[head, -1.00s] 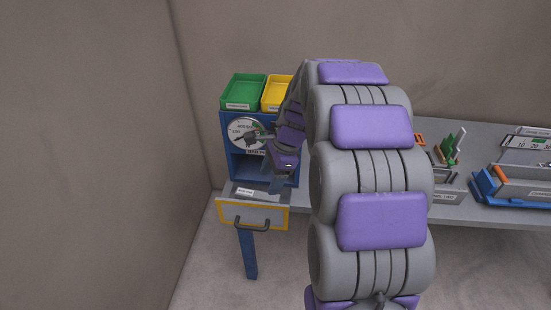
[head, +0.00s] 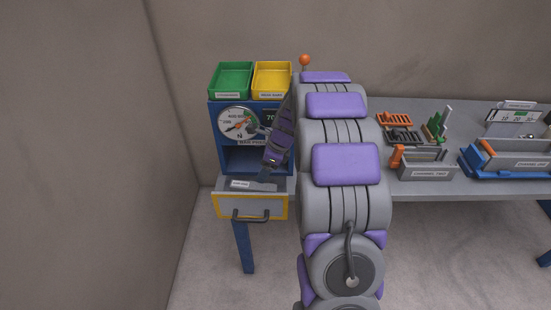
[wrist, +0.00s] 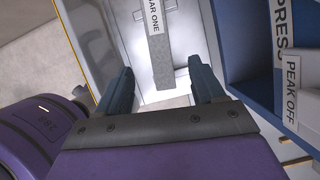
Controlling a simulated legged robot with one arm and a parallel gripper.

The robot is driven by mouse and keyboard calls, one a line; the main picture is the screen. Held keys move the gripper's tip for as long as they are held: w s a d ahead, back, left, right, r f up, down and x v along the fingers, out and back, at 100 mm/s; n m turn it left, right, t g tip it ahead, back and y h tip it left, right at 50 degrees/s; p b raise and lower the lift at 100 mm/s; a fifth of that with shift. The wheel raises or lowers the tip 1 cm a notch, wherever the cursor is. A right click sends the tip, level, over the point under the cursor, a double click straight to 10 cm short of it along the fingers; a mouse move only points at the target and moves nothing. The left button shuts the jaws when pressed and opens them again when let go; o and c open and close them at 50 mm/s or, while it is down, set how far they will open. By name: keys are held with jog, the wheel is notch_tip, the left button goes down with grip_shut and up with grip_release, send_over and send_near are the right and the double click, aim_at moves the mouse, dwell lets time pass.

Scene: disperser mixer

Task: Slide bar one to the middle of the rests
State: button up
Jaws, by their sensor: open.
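Bar one is a grey bar with a white label reading "BAR ONE" (wrist: 155,20); it lies in or over the pale yellow-edged drawer at the left end of the bench. Its label also shows in the head view (head: 240,184). My gripper (wrist: 160,88) is open, its two dark fingers spread with the near end of the bar between and ahead of them, not gripped. In the head view my gripper (head: 266,176) is small, partly hidden, and over the drawer. A pale crosspiece (wrist: 172,17) shows under the bar; I cannot tell whether it is a rest.
The yellow-edged drawer (head: 275,207) has a dark handle. Behind it is a blue press housing (head: 214,150) with a dial (head: 238,122), green (head: 231,79) and yellow (head: 272,79) trays on top. A blue wall with a "PEAK OFF" tag (wrist: 292,92) is close on my gripper's right.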

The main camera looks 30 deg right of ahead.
aim_at(257, 184)
jog(key=a+f, duration=0.1)
jog(key=f, duration=0.1)
jog(key=w+a+f+b, duration=0.1)
jog(key=a+f, duration=0.1)
jog(key=shift+w+a+f, duration=0.1)
jog(key=shift+a+f, duration=0.15)
jog(key=shift+f, duration=0.05)
jog(key=d+f, duration=0.1)
jog(key=w+d+f+b, duration=0.1)
jog(key=f, duration=0.1)
jog(key=shift+d+f, duration=0.15)
jog(key=shift+f, duration=0.3)
jog(key=a, duration=0.3)
jog(key=shift+w+d, duration=0.1)
jog(key=shift+d, duration=0.05)
jog(key=shift+c, duration=1)
jog(key=shift+d, duration=0.8)
jog(key=c, duration=0.3)
jog(key=shift+d, duration=0.25)
jog(key=c, duration=0.3)
jog(key=shift+a, duration=0.95)
grip_shut()
jog(key=shift+w+d+p, duration=0.1)
jog(key=shift+d+p, duration=0.55)
jog(key=shift+d, duration=0.65)
jog(key=shift+w+a, duration=0.1)
jog(key=shift+a, duration=0.05)
